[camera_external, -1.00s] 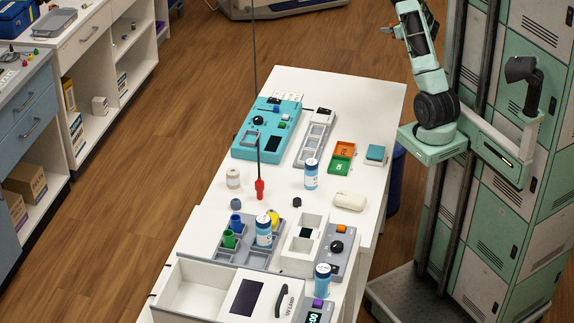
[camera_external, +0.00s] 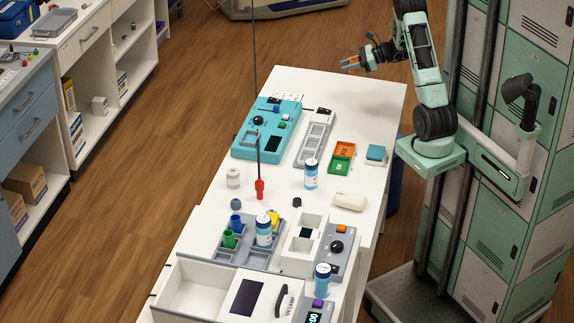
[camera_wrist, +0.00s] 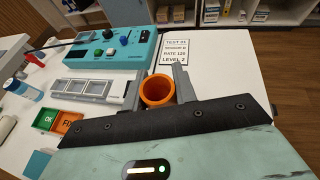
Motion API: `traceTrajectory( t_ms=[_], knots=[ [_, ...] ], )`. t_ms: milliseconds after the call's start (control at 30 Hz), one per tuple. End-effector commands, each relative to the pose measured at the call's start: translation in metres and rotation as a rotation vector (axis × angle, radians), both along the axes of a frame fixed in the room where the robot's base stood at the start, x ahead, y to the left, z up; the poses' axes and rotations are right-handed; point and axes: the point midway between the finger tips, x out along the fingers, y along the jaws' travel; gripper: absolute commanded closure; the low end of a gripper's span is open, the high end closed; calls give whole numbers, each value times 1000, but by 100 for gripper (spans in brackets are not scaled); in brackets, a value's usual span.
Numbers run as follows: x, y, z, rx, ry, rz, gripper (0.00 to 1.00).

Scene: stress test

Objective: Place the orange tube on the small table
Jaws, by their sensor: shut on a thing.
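The tube's lower part is hidden. I cannot tell whether this white table is the small table that the task names; no other small table is clear.
The far end of the white table has free room, with a printed label sheet (camera_wrist: 189,48) there. A teal device (camera_external: 268,128), a grey slotted rack (camera_external: 315,138), green and orange trays (camera_external: 342,157) and a teal-topped block (camera_external: 376,154) stand nearer.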

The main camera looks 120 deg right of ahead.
Motion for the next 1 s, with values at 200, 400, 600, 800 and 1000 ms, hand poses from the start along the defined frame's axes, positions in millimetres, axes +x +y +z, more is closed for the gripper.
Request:
traceTrajectory(
  t_ms=[200, 400, 600, 800, 1000],
  knots=[
    [87, 68, -29, 0, -3, 483, 97],
    [126, 133, -41, 3, -1, 875, 97],
    [135, 163, -46, 7, 0, 1067, 97],
    [136, 168, -78, 12, -3, 1095, 97],
    [136, 167, -104, 10, -1, 1092, 97]
  ],
)
